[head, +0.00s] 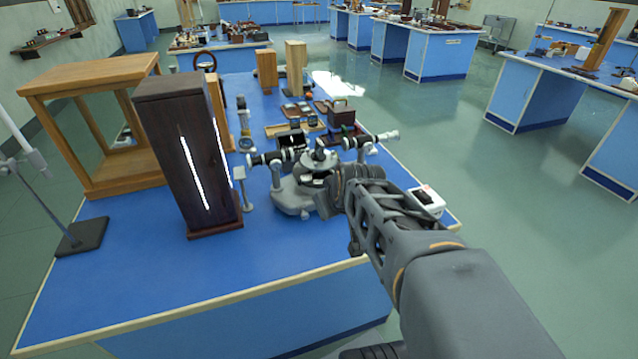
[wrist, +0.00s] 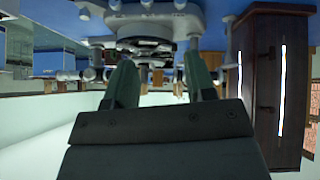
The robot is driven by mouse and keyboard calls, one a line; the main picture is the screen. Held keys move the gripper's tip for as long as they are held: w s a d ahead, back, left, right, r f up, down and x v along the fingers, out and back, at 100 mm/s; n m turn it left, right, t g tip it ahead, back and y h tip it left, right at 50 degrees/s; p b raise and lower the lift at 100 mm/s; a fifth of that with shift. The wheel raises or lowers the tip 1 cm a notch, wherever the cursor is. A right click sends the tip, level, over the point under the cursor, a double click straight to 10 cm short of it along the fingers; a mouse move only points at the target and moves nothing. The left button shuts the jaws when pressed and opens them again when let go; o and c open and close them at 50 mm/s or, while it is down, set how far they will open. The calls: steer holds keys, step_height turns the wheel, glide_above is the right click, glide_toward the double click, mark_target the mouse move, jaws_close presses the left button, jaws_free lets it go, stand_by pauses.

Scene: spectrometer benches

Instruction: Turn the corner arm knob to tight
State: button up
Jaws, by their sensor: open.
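The spectrometer (head: 290,196) stands on the blue bench top, with a grey base, a round central table and two telescope-like tubes. I cannot pick out the corner arm knob among the small dark parts there.
A tall dark wooden lamp box (head: 180,150) with bright slits stands left of the spectrometer, near a wooden frame (head: 95,75). A small white box (head: 427,202) lies to the right, behind my arm.

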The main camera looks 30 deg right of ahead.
steer(key=s+a+r+g+y+p, duration=0.1)
steer(key=s+a+r+p, duration=0.1)
steer(key=a+r+p, duration=0.3)
steer(key=shift+s+a, duration=0.15)
steer(key=shift+s, duration=0.25)
